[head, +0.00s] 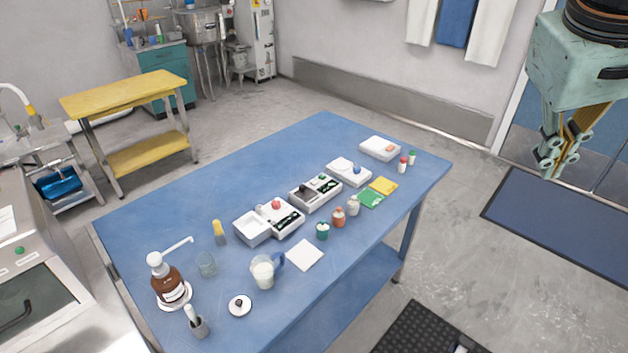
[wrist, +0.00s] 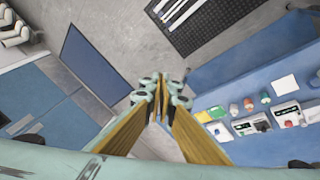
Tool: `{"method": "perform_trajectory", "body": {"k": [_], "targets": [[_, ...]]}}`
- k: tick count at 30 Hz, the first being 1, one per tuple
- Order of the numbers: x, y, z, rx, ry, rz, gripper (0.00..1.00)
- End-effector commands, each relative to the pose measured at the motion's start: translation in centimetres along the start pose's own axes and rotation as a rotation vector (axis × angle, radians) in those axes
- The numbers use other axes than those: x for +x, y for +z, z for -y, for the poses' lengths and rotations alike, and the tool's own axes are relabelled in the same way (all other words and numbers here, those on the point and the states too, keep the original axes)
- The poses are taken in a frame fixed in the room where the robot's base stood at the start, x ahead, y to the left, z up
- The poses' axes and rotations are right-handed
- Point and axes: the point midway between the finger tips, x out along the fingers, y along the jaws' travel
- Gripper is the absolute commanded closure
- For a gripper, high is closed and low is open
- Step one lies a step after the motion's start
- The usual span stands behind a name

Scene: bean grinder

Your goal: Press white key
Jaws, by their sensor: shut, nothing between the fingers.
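My gripper (head: 556,160) is at the upper right in the head view, off the right side of the blue table and well away from everything on it. Its fingers are together and empty; they also show in the wrist view (wrist: 161,92). I cannot make out which part is the white key at this size.
The blue table (head: 160,222) also bears a brown pump bottle (head: 167,283), a white jug (head: 264,272), small jars, a white square (head: 305,255) and green and yellow squares. A dark blue mat (head: 560,225) lies on the open floor below my gripper.

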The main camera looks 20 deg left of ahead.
Motion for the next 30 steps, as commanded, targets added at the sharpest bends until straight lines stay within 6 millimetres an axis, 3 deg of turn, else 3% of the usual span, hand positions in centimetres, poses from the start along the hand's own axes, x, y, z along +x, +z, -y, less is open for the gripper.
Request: {"method": "perform_trajectory", "body": {"k": [14,30], "targets": [[2.0,-7.9,0.6,-0.095,0.057,-0.022,1.00],[4.7,-16.5,2.9,-0.208,0.115,-0.057,1.00]]}}
